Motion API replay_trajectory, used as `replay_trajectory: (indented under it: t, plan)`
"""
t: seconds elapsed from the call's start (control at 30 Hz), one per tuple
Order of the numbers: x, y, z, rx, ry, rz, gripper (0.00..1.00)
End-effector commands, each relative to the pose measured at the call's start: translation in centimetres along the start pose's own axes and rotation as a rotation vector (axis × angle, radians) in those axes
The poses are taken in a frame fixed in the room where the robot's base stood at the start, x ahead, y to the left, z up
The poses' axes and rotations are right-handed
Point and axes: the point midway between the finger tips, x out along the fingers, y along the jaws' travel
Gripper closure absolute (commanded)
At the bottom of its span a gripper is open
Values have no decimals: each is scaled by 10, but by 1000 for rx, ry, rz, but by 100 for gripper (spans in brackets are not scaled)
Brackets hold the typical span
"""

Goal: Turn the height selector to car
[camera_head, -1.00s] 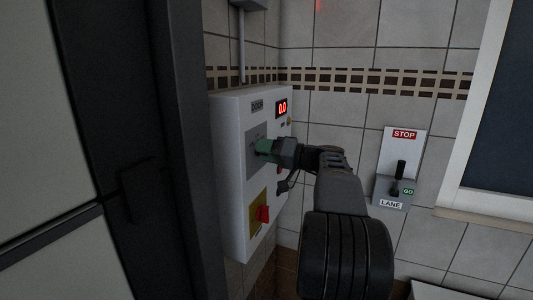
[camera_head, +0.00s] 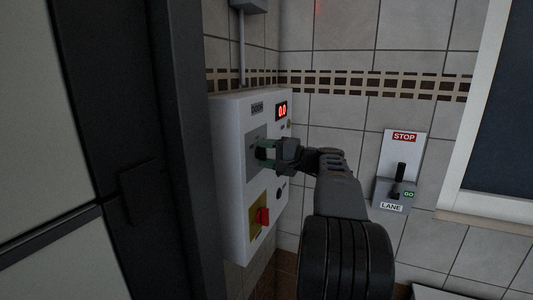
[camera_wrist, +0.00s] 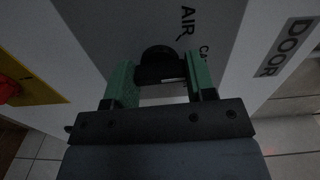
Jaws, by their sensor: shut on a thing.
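The height selector is a black knob (camera_wrist: 160,64) on a grey plate (camera_head: 254,157) on the front of the white control box (camera_head: 229,180). The labels "AIR" and a partly hidden "Ca…" stand beside the knob in the wrist view. My gripper (camera_head: 266,151) is shut on the knob, with one green finger on each side of it, as the wrist view (camera_wrist: 160,84) also shows. The fingers hide part of the plate and its marks. I cannot tell which label the knob points to.
A red switch on a yellow plate (camera_head: 262,216) sits below the selector, and a round black button (camera_head: 279,193) beside it. A red display (camera_head: 282,111) reads 0.0. A STOP/GO lane lever (camera_head: 401,171) is on the right wall. A dark door frame (camera_head: 181,150) stands close left.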

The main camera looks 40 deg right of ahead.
Motion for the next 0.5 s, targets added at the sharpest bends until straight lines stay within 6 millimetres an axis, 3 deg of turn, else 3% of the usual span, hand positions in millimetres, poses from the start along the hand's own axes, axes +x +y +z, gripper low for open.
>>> replay_trajectory:
  t: [0.5]
  plan:
    - [0,-1,0,44,1,-2,73]
